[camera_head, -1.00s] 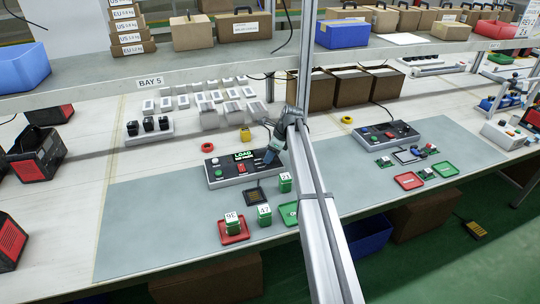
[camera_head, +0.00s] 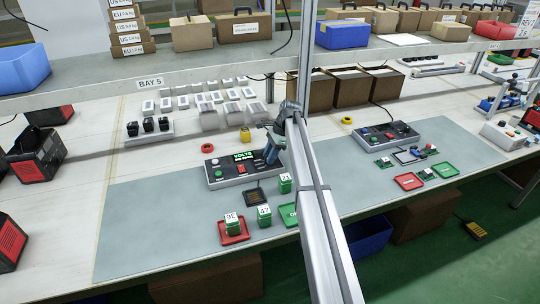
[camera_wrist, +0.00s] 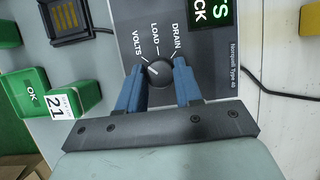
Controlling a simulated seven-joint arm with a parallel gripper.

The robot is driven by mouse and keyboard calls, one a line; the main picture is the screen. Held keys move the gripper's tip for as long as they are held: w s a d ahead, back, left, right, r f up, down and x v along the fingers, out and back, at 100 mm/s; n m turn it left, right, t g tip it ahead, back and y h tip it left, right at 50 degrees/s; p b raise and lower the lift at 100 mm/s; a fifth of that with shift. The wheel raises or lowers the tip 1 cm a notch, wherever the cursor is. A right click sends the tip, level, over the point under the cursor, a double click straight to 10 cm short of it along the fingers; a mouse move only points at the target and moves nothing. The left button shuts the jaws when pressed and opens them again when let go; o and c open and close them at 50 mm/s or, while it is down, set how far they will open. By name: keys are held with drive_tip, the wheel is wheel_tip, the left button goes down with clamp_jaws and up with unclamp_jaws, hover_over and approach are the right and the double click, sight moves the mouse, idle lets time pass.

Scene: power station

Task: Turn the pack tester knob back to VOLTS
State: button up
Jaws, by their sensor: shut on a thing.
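The pack tester (camera_head: 221,182) is a dark grey box with buttons, a red switch and a lit display (camera_head: 243,156) that reads VOLTS. In the wrist view its panel (camera_wrist: 205,60) carries the labels VOLTS, LOAD and DRAIN around a round dark knob (camera_wrist: 158,73). The knob's light mark points toward the VOLTS side. My gripper (camera_wrist: 160,80) has its blue fingers on either side of the knob and is shut on it. In the head view my gripper (camera_head: 272,154) is over the tester's right end and hides the knob.
Green numbered packs (camera_head: 264,216) stand in front of the tester, one on a red tray (camera_head: 234,239). A green OK tray (camera_head: 288,215) lies partly behind my arm. A black cradle (camera_head: 254,195) lies close to the tester. A second tester (camera_head: 388,137) is at right.

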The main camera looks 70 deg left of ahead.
idle(0.3)
drive_tip(key=o, duration=1)
drive_tip(key=shift+v, duration=6.9)
